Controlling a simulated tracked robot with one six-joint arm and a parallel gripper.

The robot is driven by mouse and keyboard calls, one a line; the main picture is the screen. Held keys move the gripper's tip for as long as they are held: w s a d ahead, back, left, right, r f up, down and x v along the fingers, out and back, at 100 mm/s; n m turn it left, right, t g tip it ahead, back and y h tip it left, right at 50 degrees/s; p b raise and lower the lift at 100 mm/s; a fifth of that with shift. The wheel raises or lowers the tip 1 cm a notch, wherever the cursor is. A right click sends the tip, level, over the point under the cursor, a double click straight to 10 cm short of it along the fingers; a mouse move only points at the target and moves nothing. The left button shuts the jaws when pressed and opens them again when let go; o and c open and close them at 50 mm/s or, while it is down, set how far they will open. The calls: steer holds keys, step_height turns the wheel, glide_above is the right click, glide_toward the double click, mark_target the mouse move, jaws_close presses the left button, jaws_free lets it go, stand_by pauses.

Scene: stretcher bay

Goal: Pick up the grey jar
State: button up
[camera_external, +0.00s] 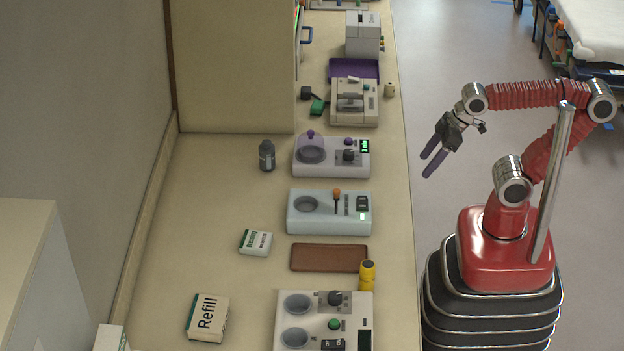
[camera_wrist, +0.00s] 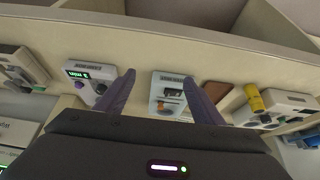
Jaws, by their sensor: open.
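The grey jar (camera_external: 267,156) stands upright on the counter (camera_external: 205,172), just left of a device with a purple-knobbed clear dome. I cannot make the jar out in the wrist view. My gripper (camera_external: 431,166) is off the right edge of the counter, above the floor, with its purple fingers pointing down and left. It is to the right of the jar, with the domed device between them. In the wrist view the two purple fingers of my gripper (camera_wrist: 160,92) are spread apart with nothing between them.
The domed device (camera_external: 332,158), a pale-blue device (camera_external: 329,212), a brown tray (camera_external: 328,258) and a yellow bottle (camera_external: 367,275) line the counter's right side. A small white box (camera_external: 256,242) and a Refill box (camera_external: 208,317) lie nearer. The counter left of the jar is clear.

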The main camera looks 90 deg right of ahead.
step_height(320, 180, up, 5)
steer(key=w+d+r+n+h, duration=0.1)
steer(key=w+d+n+h, duration=0.35)
steer(key=w+n, duration=0.65)
steer(key=w+d+n+h, duration=0.4)
steer(key=w+d+n, duration=0.2)
steer(key=w, duration=0.9)
steer(key=w+a+f+n+t+h, duration=0.1)
steer(key=w+n+t, duration=0.1)
steer(key=w+n, duration=0.4)
steer(key=w+a+f+n+t, duration=0.1)
steer(key=w+a+n+t, duration=0.15)
steer(key=w, duration=0.45)
steer(key=n, duration=0.1)
glide_toward(273, 158)
steer(key=s+a+r, duration=0.2)
steer(key=a, duration=0.1)
steer(key=shift+a+g, duration=0.1)
steer(key=shift+g, duration=0.35)
steer(key=shift+w, duration=0.1)
steer(key=shift+x, duration=4.3)
steer(key=shift+r, duration=0.1)
